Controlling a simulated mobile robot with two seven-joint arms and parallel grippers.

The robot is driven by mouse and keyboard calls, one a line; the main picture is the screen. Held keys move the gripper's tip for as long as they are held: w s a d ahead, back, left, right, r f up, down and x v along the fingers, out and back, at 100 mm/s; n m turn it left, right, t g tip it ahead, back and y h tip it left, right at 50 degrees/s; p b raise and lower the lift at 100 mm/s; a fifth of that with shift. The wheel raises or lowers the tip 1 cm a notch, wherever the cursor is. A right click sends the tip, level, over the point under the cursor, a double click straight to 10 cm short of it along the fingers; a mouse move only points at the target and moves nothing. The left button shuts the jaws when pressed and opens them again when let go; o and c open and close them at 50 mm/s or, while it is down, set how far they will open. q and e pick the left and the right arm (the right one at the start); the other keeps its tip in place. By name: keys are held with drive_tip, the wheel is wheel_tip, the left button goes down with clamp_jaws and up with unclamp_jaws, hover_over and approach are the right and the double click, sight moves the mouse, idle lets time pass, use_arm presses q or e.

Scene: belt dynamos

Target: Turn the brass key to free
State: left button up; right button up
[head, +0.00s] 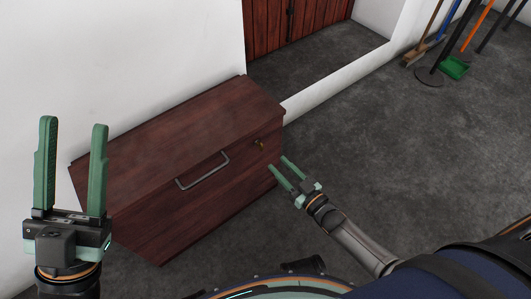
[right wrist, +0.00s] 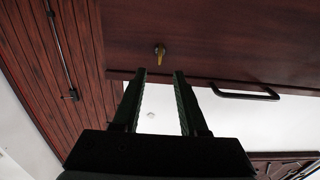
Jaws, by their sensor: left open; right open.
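The brass key (head: 259,144) sits in the front of a dark red-brown wooden chest (head: 150,227), near its right end. In the right wrist view the key (right wrist: 160,55) shows as a small brass piece on the wood panel, just beyond my fingertips. My right gripper (head: 279,163) is open and empty, its fingers pointing at the chest front near the key. In the right wrist view my right gripper (right wrist: 160,73) appears apart from the key, with the key lined up between its fingers. My left gripper (head: 73,121) is open, empty and upright at the chest's left side.
A metal bar handle (head: 202,171) is on the chest front, left of the key. A white wall stands behind the chest, with a red plank door (head: 300,20) in a recess. Brooms and a green dustpan (head: 453,68) are at the far right. The grey floor on the right is clear.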

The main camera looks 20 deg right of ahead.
sight(263, 148)
drive_tip(key=b+x, duration=0.2)
drive_tip(key=x, duration=0.4)
drive_tip(key=shift+w+f, duration=0.1)
drive_tip(key=shift+w, duration=0.1)
drive_tip(key=shift+w+a, duration=0.25)
drive_tip(key=shift+w, duration=0.35)
drive_tip(key=shift+c, duration=0.3)
clamp_jaws()
